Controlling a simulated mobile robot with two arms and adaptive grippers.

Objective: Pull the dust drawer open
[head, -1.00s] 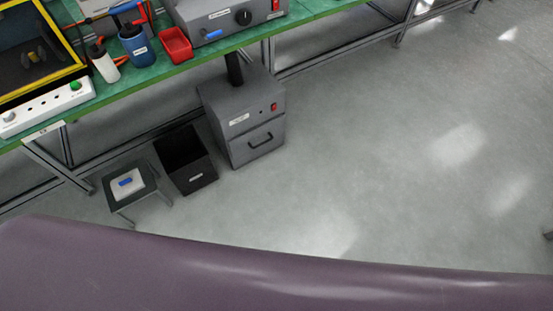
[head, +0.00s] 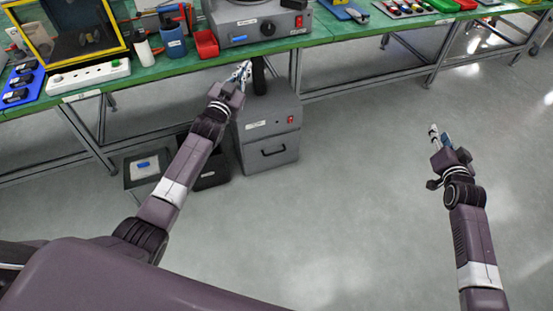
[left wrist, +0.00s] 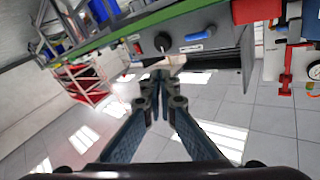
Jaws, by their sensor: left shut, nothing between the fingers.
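The dust drawer (head: 284,158) is the lower front of the grey box under the green bench, with a dark bar handle (head: 273,152). It sits flush with the box and looks closed. My left gripper (head: 243,72) is shut and empty, near the bench's front edge, above the box's top left and well away from the handle. In the left wrist view, its fingertips (left wrist: 160,76) meet in front of the grey bench-top machine (left wrist: 200,52); the drawer is not seen there. My right gripper (head: 438,136) is out over the floor to the right, far from the drawer; its fingers are too small to judge.
A black bin (head: 212,173), partly hidden by my left arm, stands left of the box. A small low stand (head: 133,178) with a blue item is further left. The bench's front edge (head: 330,40) overhangs the box. Floor in front and to the right is clear.

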